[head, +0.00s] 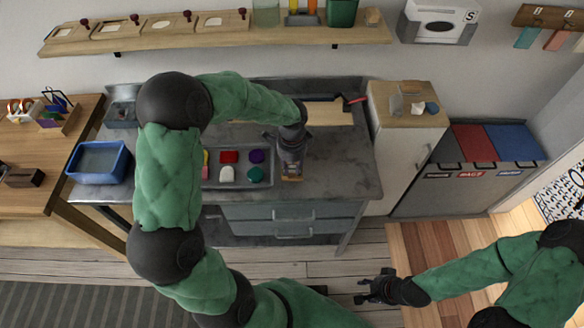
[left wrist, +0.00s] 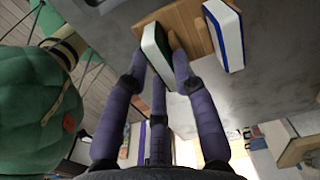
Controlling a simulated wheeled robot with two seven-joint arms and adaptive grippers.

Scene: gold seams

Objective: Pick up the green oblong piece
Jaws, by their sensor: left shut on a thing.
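My left gripper (head: 290,172) is over the grey worktop, just right of the tray of coloured pieces. In the left wrist view my left gripper (left wrist: 159,62) is shut on a green oblong piece (left wrist: 158,62) with a white face. The piece stands at a wooden block or board (left wrist: 186,24); I cannot tell whether it is clear of it. A similar blue and white piece (left wrist: 226,38) is beside it. In the head view my arm and gripper hide most of this spot. My right gripper (head: 372,288) is empty and looks open, low over the floor.
The tray (head: 240,180) holds red, purple, white and teal pieces. A blue bin (head: 100,160) stands at the worktop's left end. A wooden board (head: 328,112) lies at the back. A white cabinet (head: 405,150) stands to the right. The worktop right of my left gripper is clear.

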